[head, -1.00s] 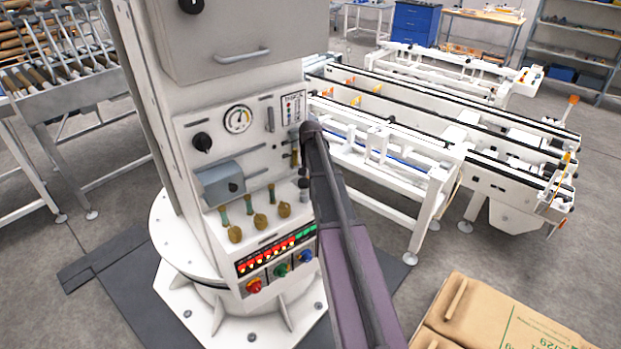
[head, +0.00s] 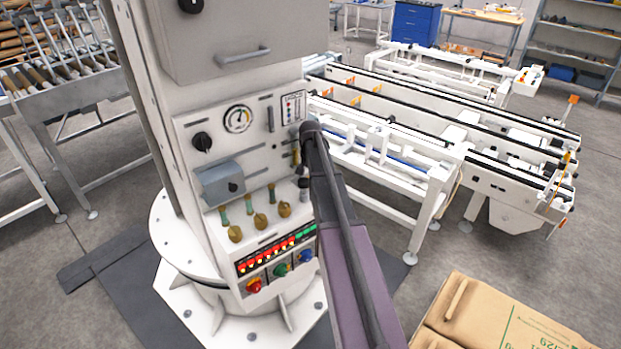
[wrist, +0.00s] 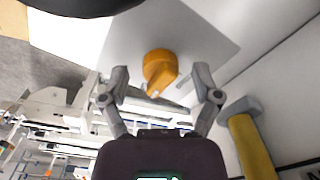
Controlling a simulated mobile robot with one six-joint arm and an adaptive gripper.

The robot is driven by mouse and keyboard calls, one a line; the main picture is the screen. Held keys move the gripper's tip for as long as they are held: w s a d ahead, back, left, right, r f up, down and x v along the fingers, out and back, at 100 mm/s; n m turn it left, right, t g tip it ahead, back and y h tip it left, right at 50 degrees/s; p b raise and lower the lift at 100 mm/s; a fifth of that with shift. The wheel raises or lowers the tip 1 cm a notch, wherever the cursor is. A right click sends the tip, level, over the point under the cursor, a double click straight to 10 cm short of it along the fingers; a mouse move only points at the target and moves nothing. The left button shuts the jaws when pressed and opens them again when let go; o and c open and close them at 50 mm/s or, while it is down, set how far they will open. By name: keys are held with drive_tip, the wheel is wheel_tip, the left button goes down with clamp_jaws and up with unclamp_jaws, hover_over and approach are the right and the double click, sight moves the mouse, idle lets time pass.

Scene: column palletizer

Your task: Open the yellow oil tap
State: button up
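In the wrist view a yellow-orange tap knob (wrist: 158,67) sticks out from a pale panel, with a small pale tip pointing down toward my gripper. My gripper (wrist: 160,84) is open, with one finger on each side of the knob and visible gaps between. I cannot tell how deep the fingertips reach around it. In the head view my arm stands before the right side of the machine's control panel (head: 262,160). It hides most of my gripper, and I cannot make out the knob there.
A yellow cylinder with a grey top (wrist: 240,107) stands close to the right finger. Brass-coloured bulbs (head: 260,220), a grey box (head: 222,185) and coloured knobs (head: 281,270) sit on the panel. A white conveyor (head: 400,150) stands behind; a cardboard box (head: 500,315) is at lower right.

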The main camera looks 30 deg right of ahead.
drive_tip(key=shift+n, duration=0.5)
drive_tip(key=n, duration=0.3)
drive_tip(key=shift+n, duration=0.3)
drive_tip(key=n, duration=0.4)
drive_tip(key=shift+n, duration=0.3)
drive_tip(key=n, duration=0.8)
drive_tip(key=shift+n, duration=0.4)
wheel_tip(320, 180, up, 14)
drive_tip(key=p, duration=1.4)
drive_tip(key=s+a+f+m+b, duration=0.3)
drive_tip(key=s+a+f+b, duration=0.1)
drive_tip(key=s+a, duration=0.6)
drive_tip(key=s+a+f+m+b, duration=0.4)
drive_tip(key=s+a, duration=0.6)
drive_tip(key=a, duration=0.3)
drive_tip(key=shift+a+m, duration=0.3)
